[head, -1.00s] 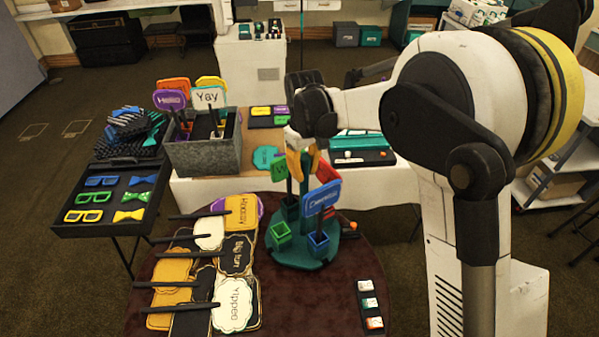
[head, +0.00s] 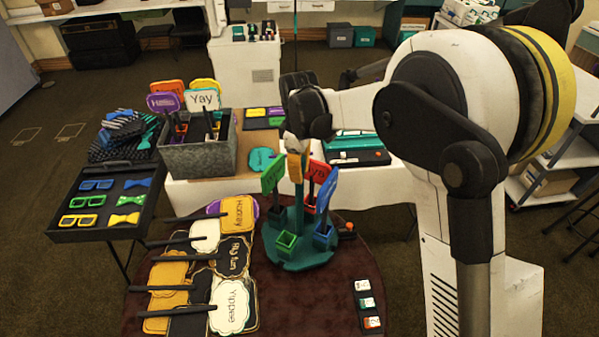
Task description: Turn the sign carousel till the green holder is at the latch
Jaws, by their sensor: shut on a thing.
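The sign carousel (head: 283,261) has a teal round base and stands on the dark round table. Its green holder (head: 288,243) is at the front, with a green sign (head: 273,174) above and to its left. The blue holder (head: 324,238) is front right, with a blue sign (head: 327,189) seen nearly edge-on. A red sign (head: 317,174) shows behind it. A small orange-red piece, perhaps the latch (head: 347,227), sits at the base's right edge. My gripper (head: 298,165) points down, shut on the top of the carousel's central post; the exact contact is partly hidden.
Paddle signs (head: 232,255) cover the table's left side, their handles pointing left. A dark strip with small blocks (head: 367,303) lies front right. A grey prop box (head: 198,157) and a dark tray of glasses and bows (head: 107,207) stand left. The table's front middle is bare.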

